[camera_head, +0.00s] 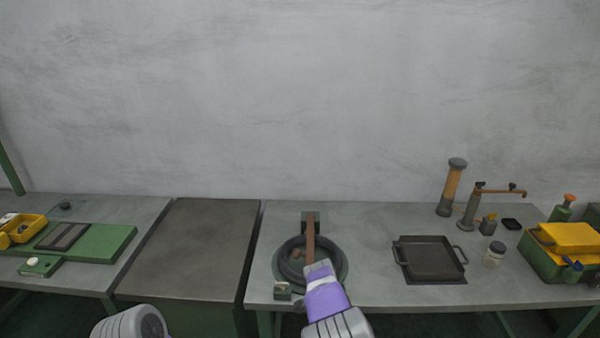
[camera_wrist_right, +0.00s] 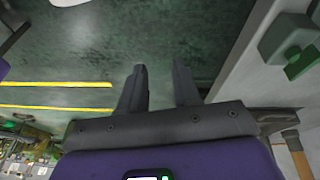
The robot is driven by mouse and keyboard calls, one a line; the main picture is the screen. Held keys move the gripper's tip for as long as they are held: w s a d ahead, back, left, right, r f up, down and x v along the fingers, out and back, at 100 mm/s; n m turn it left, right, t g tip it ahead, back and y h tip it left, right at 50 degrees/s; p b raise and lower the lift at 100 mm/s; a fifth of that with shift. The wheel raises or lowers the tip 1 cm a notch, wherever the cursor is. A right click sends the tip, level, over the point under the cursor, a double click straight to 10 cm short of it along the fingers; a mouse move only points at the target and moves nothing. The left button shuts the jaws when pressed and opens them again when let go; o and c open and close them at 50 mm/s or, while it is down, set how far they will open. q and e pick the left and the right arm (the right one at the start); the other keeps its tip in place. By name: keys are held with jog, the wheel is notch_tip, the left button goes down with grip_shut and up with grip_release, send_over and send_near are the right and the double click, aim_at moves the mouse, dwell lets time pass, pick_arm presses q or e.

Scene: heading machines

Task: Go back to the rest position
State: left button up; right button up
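My right gripper (camera_wrist_right: 160,70) shows in the right wrist view with its two dark fingers apart and nothing between them. Behind the fingers is the dark green floor, with a grey surface edge close by on the right. In the head view, a purple arm section of mine reaches up from the bottom centre over the front of a round black ring-shaped fixture (camera_head: 281,262). Fingers cannot be made out there. A rounded grey part of my body shows at the bottom left. My left gripper is not in view.
A grey bench (camera_head: 375,292) holds a square black tray (camera_head: 430,257), a jar (camera_head: 494,254) and a green-and-yellow box (camera_head: 545,262) at right. A brown bar (camera_head: 310,238) crosses the round fixture. A green board (camera_head: 105,242) lies left. The dark middle table (camera_head: 190,250) is clear.

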jog(key=s+d+f+n+g+y, duration=0.1)
jog(key=s+d+f+n+y, duration=0.15)
jog(key=s+f, duration=0.4)
jog(key=s+d+f+n+y, duration=0.1)
jog(key=s+d+f+n, duration=0.2)
jog(key=f, duration=0.7)
jog(key=s+a+f+n+t+y, duration=0.1)
jog(key=s+a+n+y, duration=0.1)
jog(key=s, duration=0.5)
jog(key=s+a+f+n+t+y, duration=0.1)
jog(key=s+a+n+y, duration=0.1)
jog(key=s+a+n, duration=0.3)
jog(key=shift+s+f+n, duration=0.25)
jog(key=shift+s+n, duration=0.5)
jog(key=shift+s, duration=0.45)
jog(key=shift+a+y, duration=0.1)
jog(key=shift+y, duration=0.15)
